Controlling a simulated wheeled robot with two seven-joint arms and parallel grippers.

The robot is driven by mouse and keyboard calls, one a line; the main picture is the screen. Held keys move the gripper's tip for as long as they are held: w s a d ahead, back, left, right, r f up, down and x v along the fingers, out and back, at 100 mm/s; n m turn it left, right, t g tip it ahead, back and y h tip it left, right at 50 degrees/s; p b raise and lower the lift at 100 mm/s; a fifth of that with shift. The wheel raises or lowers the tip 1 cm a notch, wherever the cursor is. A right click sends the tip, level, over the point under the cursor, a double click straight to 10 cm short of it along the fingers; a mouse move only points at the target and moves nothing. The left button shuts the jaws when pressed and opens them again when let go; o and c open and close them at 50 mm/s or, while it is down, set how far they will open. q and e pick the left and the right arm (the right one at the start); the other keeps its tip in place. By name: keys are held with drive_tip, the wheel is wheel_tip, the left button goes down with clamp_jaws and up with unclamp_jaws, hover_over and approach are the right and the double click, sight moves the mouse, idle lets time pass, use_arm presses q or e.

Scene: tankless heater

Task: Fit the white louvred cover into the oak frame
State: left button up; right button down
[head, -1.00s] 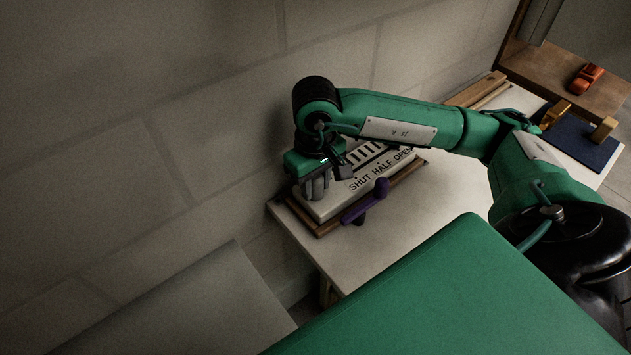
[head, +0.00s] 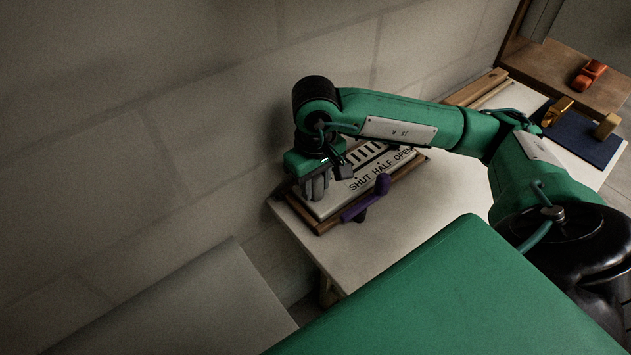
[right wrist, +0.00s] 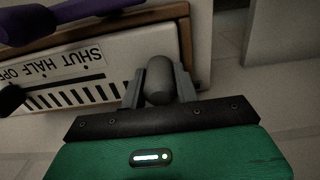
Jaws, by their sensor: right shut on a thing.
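The white louvred cover (head: 325,206), marked SHUT HALF OPEN, lies flat on the table within the oak frame (head: 326,226). In the right wrist view the cover (right wrist: 112,47) shows dark slots, and the frame (right wrist: 150,13) runs along its edges. My right gripper (right wrist: 160,88) is shut on a grey rounded knob (right wrist: 159,72) at the cover's end, the left end in the head view. My right arm hides part of the cover and the frame's far side, so I cannot tell whether the cover is fully seated. My left gripper is not in view.
A purple lever (head: 364,204) with a round end lies along the frame's front. The pale table (head: 430,210) is clear in front. A block wall stands alongside.

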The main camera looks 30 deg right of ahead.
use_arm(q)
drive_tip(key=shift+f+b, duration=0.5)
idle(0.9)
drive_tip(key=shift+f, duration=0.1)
use_arm(e)
drive_tip(key=c, duration=1)
unclamp_jaws()
drive_tip(key=shift+s, duration=0.1)
drive_tip(key=shift+o, duration=0.2)
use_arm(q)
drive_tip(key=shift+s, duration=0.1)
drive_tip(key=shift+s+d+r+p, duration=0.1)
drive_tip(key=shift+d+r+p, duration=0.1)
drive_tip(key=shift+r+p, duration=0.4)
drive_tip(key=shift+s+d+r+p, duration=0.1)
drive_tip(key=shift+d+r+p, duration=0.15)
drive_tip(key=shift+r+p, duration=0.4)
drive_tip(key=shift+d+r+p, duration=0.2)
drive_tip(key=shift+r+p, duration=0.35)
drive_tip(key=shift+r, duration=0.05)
use_arm(e)
drive_tip(key=shift+r, duration=4.05)
